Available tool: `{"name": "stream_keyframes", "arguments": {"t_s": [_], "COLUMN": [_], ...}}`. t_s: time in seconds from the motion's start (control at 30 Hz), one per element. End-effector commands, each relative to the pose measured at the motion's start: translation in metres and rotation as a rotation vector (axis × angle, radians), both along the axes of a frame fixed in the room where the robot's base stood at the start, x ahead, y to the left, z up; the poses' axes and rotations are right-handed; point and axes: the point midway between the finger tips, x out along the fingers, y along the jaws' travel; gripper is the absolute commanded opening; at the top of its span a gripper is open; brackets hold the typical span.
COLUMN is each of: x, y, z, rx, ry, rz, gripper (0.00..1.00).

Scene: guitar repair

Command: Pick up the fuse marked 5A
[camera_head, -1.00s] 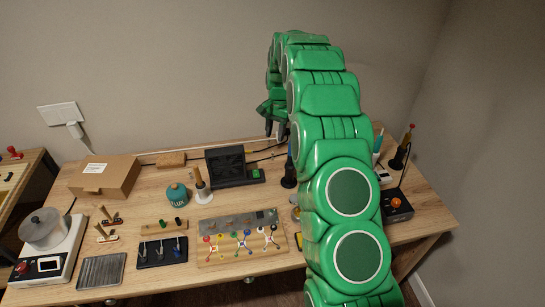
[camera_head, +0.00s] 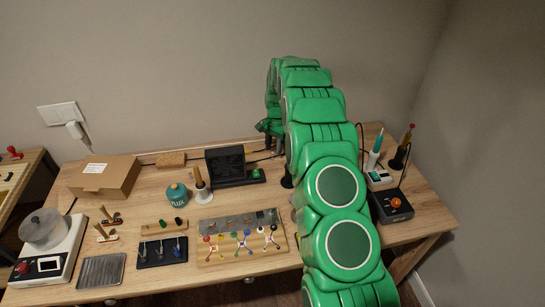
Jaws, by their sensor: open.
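I cannot make out a fuse marked 5A; no marking of that kind is readable at this size. A small wooden block with dark green pegs (camera_head: 163,227) and a black tray with several small upright parts (camera_head: 162,251) stand at the front left of the workbench (camera_head: 140,208). My gripper (camera_head: 268,146) is open at the back of the bench, right of the black fan unit. It is small here and partly hidden by my green arm, which also covers part of the bench.
The black fan unit (camera_head: 230,165), a teal flux jar (camera_head: 177,195) and a cardboard box (camera_head: 105,176) stand towards the back. A board with coloured clips (camera_head: 240,238) lies in front.

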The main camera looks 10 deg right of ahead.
Motion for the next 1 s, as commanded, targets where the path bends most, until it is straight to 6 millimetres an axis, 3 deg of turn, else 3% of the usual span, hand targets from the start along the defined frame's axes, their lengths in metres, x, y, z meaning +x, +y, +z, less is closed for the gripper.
{"name": "stream_keyframes", "arguments": {"t_s": [0.2, 0.47, 0.5, 0.77, 1.0], "x": [-0.005, -0.005, -0.005, -0.005, -0.005], "y": [0.006, 0.006, 0.006, 0.006, 0.006], "z": [-0.028, -0.033, -0.033, -0.033, -0.033], "rx": [0.0, 0.0, 0.0, 0.0, 0.0], "ry": [0.003, 0.0, 0.0, 0.0, 0.0], "rz": [0.0, 0.001, 0.0, 0.001, 0.0], "gripper": [0.41, 0.41, 0.4, 0.0, 0.0]}}
